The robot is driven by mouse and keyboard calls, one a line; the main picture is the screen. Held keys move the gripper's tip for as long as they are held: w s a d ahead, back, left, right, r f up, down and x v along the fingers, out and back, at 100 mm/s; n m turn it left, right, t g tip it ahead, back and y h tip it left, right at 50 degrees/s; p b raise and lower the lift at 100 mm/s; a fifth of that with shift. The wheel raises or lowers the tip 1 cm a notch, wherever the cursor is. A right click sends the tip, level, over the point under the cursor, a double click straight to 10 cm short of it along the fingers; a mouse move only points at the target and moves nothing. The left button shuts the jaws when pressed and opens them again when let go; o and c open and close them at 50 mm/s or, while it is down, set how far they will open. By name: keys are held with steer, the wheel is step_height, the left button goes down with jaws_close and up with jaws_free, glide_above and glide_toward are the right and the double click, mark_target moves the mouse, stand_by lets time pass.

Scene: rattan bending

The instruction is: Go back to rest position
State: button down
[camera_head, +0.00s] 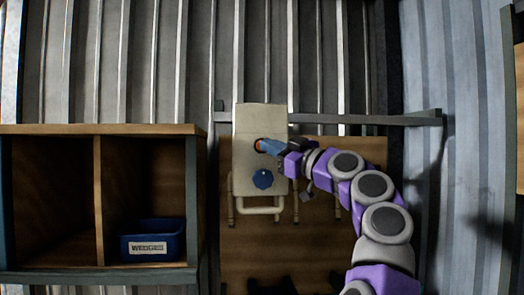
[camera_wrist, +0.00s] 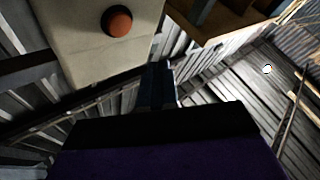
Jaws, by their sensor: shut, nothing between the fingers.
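My gripper (camera_head: 264,146) is at the end of my purple and grey arm, in front of a beige panel box in the head view. Its blue fingers are together with nothing between them. The beige box (camera_head: 247,120) carries an orange-red button, partly hidden behind the fingertips in the head view. In the wrist view the button (camera_wrist: 117,22) shows whole on the box face, up and left of the shut fingers (camera_wrist: 158,85), with a visible gap between them. A blue knob (camera_head: 262,179) sits lower on the box, below my gripper.
A wooden shelf (camera_head: 100,130) with open compartments stands at the left. A blue bin (camera_head: 152,241) labelled WEDGES lies in its right compartment. A pale handle (camera_head: 262,210) is under the box. A grey horizontal bar (camera_head: 400,121) runs to the right, by a corrugated wall (camera_head: 455,150).

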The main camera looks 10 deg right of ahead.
steer(key=s+a+f+m+g+h+b, duration=0.1)
steer(key=s+a+f+m+g+b, duration=0.15)
steer(key=a+f, duration=0.35)
steer(key=s+a+f+m+g+b, duration=0.1)
steer(key=a+f+g, duration=0.25)
steer(key=f, duration=0.45)
steer(key=s+a+f+m+g+h+b, duration=0.1)
steer(key=s+a+f+g+h, duration=0.15)
steer(key=s+f, duration=0.45)
steer(key=s+a+f+m+g+h+b, duration=0.2)
steer(key=s+a+f, duration=0.15)
steer(key=f, duration=0.65)
steer(key=s+d+f+m+g+h+b, duration=0.1)
steer(key=s+d+f, duration=0.4)
steer(key=s+f, duration=0.6)
steer(key=s+d+f+m+g+h+b, duration=0.2)
steer(key=s+d+f+m+g+h, duration=0.2)
steer(key=s+f, duration=0.8)
steer(key=s+d+f+m+g+h+b, duration=0.1)
steer(key=s+d+f+h, duration=0.3)
steer(key=s+f, duration=0.7)
steer(key=d+f+m+g, duration=0.1)
steer(key=d, duration=0.1)
steer(key=shift+s+d+f+b, duration=0.3)
steer(key=shift+d+f, duration=0.05)
steer(key=shift+d, duration=0.05)
